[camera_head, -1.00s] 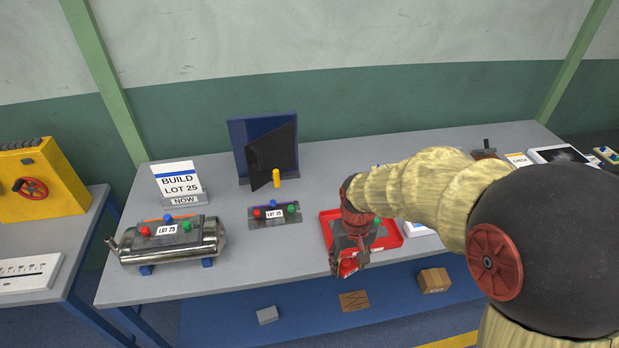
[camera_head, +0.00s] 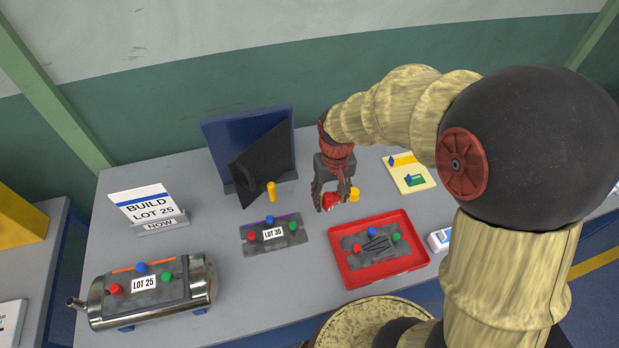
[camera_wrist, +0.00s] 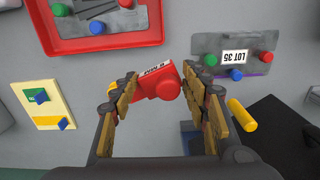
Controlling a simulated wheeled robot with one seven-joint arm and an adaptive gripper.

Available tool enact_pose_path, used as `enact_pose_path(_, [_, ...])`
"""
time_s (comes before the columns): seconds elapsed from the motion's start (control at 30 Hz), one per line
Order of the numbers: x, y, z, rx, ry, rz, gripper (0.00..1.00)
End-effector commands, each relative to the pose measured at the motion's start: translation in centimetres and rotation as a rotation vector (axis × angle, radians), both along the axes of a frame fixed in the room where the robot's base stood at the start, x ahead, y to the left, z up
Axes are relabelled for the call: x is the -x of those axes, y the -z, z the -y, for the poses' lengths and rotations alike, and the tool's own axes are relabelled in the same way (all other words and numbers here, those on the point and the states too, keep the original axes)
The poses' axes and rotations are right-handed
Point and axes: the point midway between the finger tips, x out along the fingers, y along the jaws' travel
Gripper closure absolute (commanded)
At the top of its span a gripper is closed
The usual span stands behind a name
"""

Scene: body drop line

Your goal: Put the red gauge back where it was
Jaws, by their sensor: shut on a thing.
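The red gauge (camera_wrist: 157,82) is between the fingers of my gripper (camera_wrist: 163,92) in the wrist view, with a white label on its upper side. In the head view my gripper (camera_head: 333,200) is shut on the gauge (camera_head: 327,201), above the table behind the red tray. A pale yellow board (camera_head: 420,184) lies to the right of my gripper and carries a green piece and a yellow piece, each with blue on it. The board also shows at the left of the wrist view (camera_wrist: 29,117).
The red tray (camera_head: 345,275) holds a grey plate with coloured knobs. A LOT 35 plate (camera_head: 290,238), a yellow peg (camera_head: 271,191) and a dark panel (camera_head: 262,160) stand left of my gripper. A metal canister (camera_head: 200,290) lies at front left.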

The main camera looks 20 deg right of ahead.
Motion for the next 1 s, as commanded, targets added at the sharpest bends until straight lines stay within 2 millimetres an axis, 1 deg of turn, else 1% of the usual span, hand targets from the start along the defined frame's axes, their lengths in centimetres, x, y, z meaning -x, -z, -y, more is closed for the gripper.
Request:
enact_pose_path(0.13, [-2.4, 1.3, -0.3, 0.000, -0.001, -0.002, 0.80])
enact_pose_path(0.43, [-8.7, 4.2, -1.2, 0.000, -0.002, -0.002, 0.80])
enact_pose_path(0.6, [-11.0, 7.3, -1.5, 0.000, 0.000, -0.004, 0.80])
enact_pose_path(0.73, [-12.4, 8.6, -1.6, 0.000, 0.000, -0.001, 0.80])
enact_pose_path(0.93, [-13.1, 9.5, -1.7, 0.000, 0.000, 0.000, 0.80])
enact_pose_path(1.0, [-13.5, 10.1, -1.8, 0.000, 0.000, -0.002, 0.80])
